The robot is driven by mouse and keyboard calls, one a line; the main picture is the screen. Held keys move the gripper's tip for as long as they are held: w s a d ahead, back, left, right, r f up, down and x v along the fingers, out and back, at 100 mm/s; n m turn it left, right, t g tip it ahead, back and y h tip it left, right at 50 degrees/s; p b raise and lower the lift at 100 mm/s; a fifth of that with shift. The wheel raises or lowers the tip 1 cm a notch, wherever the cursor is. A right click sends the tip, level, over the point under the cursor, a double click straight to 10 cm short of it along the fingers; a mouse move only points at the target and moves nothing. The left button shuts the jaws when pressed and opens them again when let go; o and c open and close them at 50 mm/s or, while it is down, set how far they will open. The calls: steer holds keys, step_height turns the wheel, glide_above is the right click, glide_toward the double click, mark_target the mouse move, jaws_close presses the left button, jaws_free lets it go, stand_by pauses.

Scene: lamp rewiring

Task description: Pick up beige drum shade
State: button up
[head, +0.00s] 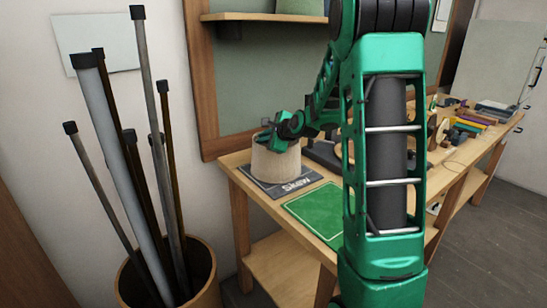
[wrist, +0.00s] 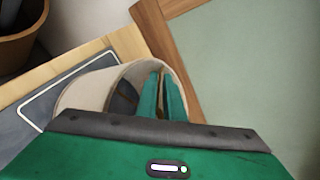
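The beige drum shade (head: 276,165) stands upright on a dark grey mat with printed lettering at the near left end of the workbench. My gripper (head: 272,136) is at the top of the shade. In the wrist view the shade (wrist: 88,92) shows its round rim and part of its dark inside. The two green fingers of my gripper (wrist: 161,85) are close together at the rim, with a narrow brownish gap between them. Whether they press on the shade wall is hidden. No lift off the mat is visible.
The grey mat (head: 311,182) borders a green mat (head: 317,208) on the workbench. Several poles stand in a round bin (head: 209,280) at the left. A wood-framed green board (head: 245,85) rises behind the shade. Various items (head: 470,122) crowd the bench's far end.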

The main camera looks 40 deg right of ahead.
jaws_close()
stand_by(1.4)
